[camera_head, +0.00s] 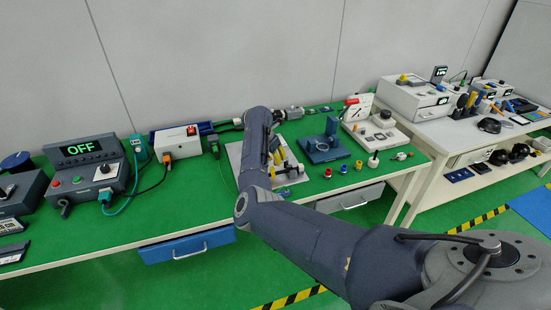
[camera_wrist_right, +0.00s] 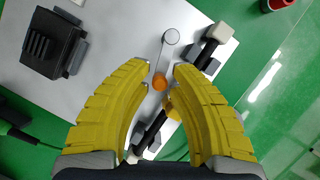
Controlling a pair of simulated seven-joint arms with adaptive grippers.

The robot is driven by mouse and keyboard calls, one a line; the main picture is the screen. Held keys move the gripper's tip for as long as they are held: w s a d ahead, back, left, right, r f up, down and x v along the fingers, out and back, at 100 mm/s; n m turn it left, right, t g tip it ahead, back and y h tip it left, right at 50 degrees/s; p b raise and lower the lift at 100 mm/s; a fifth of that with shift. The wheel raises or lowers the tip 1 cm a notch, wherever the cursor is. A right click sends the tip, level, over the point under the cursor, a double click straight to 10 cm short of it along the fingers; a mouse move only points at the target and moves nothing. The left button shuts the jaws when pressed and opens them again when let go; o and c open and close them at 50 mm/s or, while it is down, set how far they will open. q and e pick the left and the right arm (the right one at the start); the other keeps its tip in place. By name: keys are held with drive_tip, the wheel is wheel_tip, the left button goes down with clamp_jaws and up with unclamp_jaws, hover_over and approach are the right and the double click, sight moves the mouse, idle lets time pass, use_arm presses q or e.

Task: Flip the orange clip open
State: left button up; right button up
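My right gripper (camera_wrist_right: 162,68) is open, its two yellow curved fingers spread above a white board (camera_wrist_right: 110,28). A small round orange part (camera_wrist_right: 159,82), which looks like the orange clip, lies between the fingertips; a thin light bar runs from it to a round white end (camera_wrist_right: 171,37). A yellow-orange piece (camera_wrist_right: 172,106) is just below it, partly hidden by the right finger. I cannot tell whether the fingers touch anything. In the head view my right arm covers most of the board (camera_head: 236,155) and the clip. My left gripper is not in view.
A black bar with pale ends (camera_wrist_right: 205,52) lies diagonally beside the orange part. A dark ribbed block (camera_wrist_right: 50,42) sits on the board's left. A blue fixture (camera_head: 325,148) stands right of the board; a control box reading OFF (camera_head: 90,170) stands far left.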

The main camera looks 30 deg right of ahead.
clamp_jaws()
drive_tip(key=shift+w+d+r+m+g, duration=0.1)
drive_tip(key=shift+w+m+g, duration=0.25)
drive_tip(key=shift+m, duration=0.45)
drive_tip(key=shift+w+d+m+g, duration=0.1)
drive_tip(key=shift+w+m+g, duration=0.25)
drive_tip(key=shift+m, duration=0.45)
drive_tip(key=shift+c, duration=1.5)
unclamp_jaws()
drive_tip(key=o, duration=0.8)
drive_tip(key=shift+a, duration=0.1)
